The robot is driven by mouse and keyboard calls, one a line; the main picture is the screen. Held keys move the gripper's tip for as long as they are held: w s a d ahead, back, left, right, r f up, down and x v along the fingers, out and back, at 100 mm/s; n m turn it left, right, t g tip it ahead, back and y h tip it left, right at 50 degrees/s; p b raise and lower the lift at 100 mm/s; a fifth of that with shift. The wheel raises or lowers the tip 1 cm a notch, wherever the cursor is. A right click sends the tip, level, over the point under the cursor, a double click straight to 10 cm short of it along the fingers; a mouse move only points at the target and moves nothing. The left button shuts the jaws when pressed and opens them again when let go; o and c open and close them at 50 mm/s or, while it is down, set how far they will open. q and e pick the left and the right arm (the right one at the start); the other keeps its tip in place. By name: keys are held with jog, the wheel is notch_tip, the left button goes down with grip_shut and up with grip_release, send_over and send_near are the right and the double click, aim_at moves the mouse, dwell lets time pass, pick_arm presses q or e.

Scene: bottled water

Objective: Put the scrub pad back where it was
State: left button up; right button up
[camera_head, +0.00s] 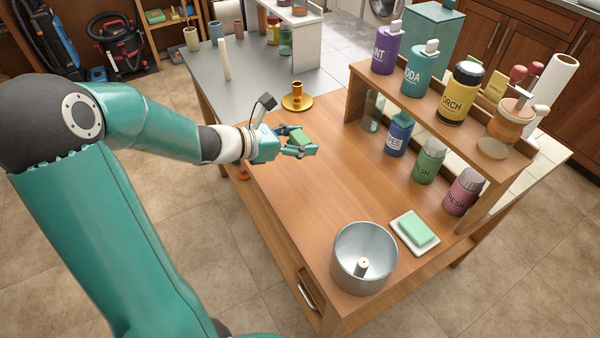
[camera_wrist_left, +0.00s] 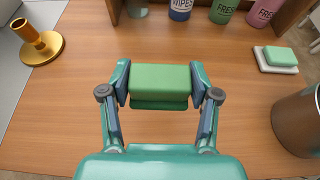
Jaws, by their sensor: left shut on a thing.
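The scrub pad (camera_wrist_left: 160,80) is a green block with a darker green lower edge. In the left wrist view it sits crosswise between the two fingers of my left gripper (camera_wrist_left: 160,98), which is shut on its ends. In the head view the left gripper (camera_head: 300,145) holds the pad (camera_head: 297,136) over the wooden table's left part, right of the brass candle holder's front. I cannot tell how far above the wood it is. My right gripper is not in view.
A mint-green bar lies on a white dish (camera_head: 403,246) beside a metal pot (camera_head: 342,268). A brass candle holder (camera_head: 297,103) stands near the far left edge. A wooden shelf (camera_head: 450,133) carries bottles, with several more below. The table's middle (camera_head: 310,200) is bare.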

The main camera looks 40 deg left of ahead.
aim_at(299, 175)
pick_arm(q)
notch_tip(299, 175, down, 9)
jog(key=shift+f+b, duration=0.15)
jog(key=shift+b, duration=0.75)
jog(key=shift+s, duration=0.1)
jog(key=o, duration=1)
jog(key=v, duration=1)
jog(key=shift+s+a+r+p, duration=0.2)
jog(key=shift+s+p, duration=0.1)
jog(key=shift+p, duration=0.1)
jog(key=shift+s+r, duration=0.25)
jog(key=shift+s, duration=0.4)
